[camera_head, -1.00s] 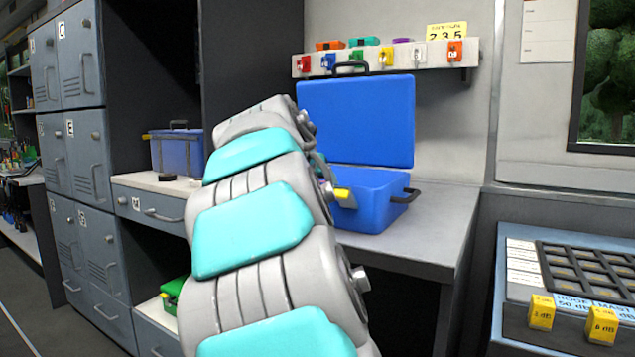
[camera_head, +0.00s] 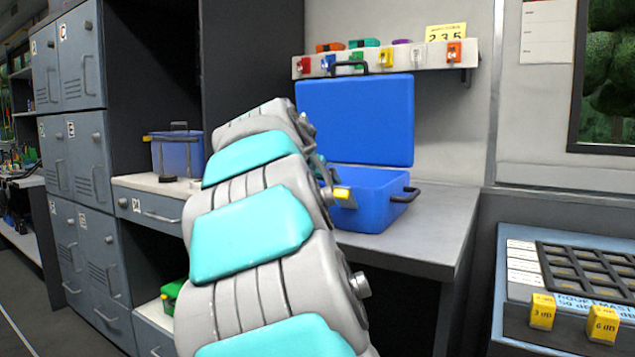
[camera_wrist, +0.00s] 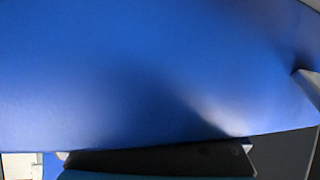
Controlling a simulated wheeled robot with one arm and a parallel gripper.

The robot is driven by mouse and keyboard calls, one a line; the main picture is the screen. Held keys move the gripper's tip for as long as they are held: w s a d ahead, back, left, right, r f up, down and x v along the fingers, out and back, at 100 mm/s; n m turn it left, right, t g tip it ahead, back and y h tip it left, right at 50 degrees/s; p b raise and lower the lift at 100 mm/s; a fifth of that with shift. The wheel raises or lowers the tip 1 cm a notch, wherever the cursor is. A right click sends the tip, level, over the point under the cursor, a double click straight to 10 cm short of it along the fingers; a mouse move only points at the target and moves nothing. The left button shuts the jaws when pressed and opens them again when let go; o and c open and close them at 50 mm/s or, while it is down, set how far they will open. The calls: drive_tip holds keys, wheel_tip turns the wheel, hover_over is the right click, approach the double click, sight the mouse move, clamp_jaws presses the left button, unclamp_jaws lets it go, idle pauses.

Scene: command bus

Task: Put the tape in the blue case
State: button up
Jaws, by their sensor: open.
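The blue case (camera_head: 372,208) stands open on the grey counter, its lid (camera_head: 357,120) raised against the back. My arm reaches over the case's left part and hides it. My gripper (camera_head: 340,192), mostly hidden behind my arm, is open at the case's left side; a yellow-tipped part shows there. In the wrist view a plain blue surface (camera_wrist: 130,80), likely of the case, fills most of the picture, very close. I cannot make out a tape for sure in either view, nor the inside of the case.
A translucent blue bin (camera_head: 178,153) stands on the left shelf, with small dark items in front of it. A rack (camera_head: 385,60) with coloured tags is on the wall above the lid. A panel with yellow blocks (camera_head: 542,311) is at right. The counter's right part is clear.

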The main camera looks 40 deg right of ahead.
drive_tip(key=f, duration=0.2)
drive_tip(key=shift+s+d+f, duration=0.1)
drive_tip(key=shift+d+f, duration=0.1)
drive_tip(key=shift+f, duration=0.15)
drive_tip(key=shift+a+r+p, duration=0.1)
drive_tip(key=shift+r+p, duration=0.3)
drive_tip(key=shift+r, duration=0.2)
drive_tip(key=r+v, duration=0.1)
drive_tip(key=v, duration=1.1)
drive_tip(key=shift+r, duration=0.3)
drive_tip(key=shift+r, duration=0.1)
